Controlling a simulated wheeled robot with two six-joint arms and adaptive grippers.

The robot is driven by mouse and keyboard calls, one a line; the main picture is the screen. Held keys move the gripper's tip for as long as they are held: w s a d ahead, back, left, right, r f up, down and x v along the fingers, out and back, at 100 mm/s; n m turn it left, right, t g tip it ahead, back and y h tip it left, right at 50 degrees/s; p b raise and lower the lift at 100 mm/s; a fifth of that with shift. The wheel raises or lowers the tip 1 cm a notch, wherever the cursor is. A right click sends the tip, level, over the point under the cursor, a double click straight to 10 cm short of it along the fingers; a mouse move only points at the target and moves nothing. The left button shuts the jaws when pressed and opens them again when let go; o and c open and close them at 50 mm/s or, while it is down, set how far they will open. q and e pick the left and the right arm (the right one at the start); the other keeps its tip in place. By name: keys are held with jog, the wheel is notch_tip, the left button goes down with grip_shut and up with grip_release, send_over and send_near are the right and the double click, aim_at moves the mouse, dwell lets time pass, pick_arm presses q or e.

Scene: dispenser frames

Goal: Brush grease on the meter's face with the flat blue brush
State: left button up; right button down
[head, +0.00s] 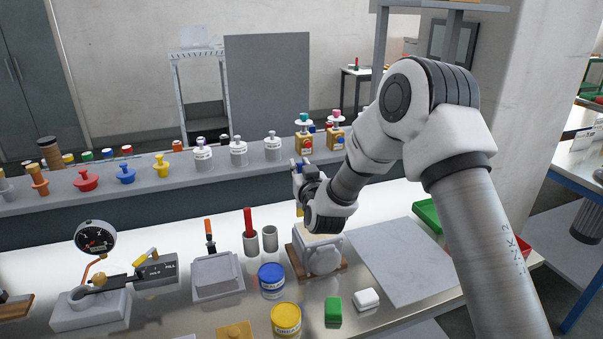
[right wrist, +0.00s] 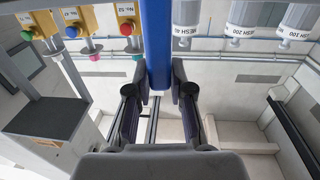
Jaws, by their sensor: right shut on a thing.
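My right gripper (head: 303,182) is shut on the blue brush (right wrist: 157,40). In the right wrist view its blue handle stands between the two fingers. In the head view the gripper covers most of the brush, and its bristles cannot be made out clearly. The gripper is above a pale box on a wooden base (head: 319,252). A meter with a round black dial (head: 96,237) stands on a grey stand at the left, well away from the gripper. My left gripper is not in view.
A raised shelf (head: 225,163) behind the bench carries several bottles and coloured knobs. Holders with an orange-handled tool (head: 209,235) and a red-handled tool (head: 249,222) stand mid-bench. A bare grey plate (head: 402,258) lies at the right, beside a green tray (head: 428,214).

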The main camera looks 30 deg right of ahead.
jog(key=r, duration=0.1)
jog(key=p, duration=0.1)
jog(key=r, duration=0.1)
jog(key=shift+w+a+r, duration=0.2)
jog(key=shift+a+r, duration=0.05)
jog(key=shift+r, duration=0.1)
jog(key=shift+s+d+r+p, duration=0.2)
jog(key=shift+r+p, duration=0.2)
jog(key=shift+r, duration=0.15)
jog(key=shift+w+a+f, duration=0.1)
jog(key=shift+w+f, duration=0.05)
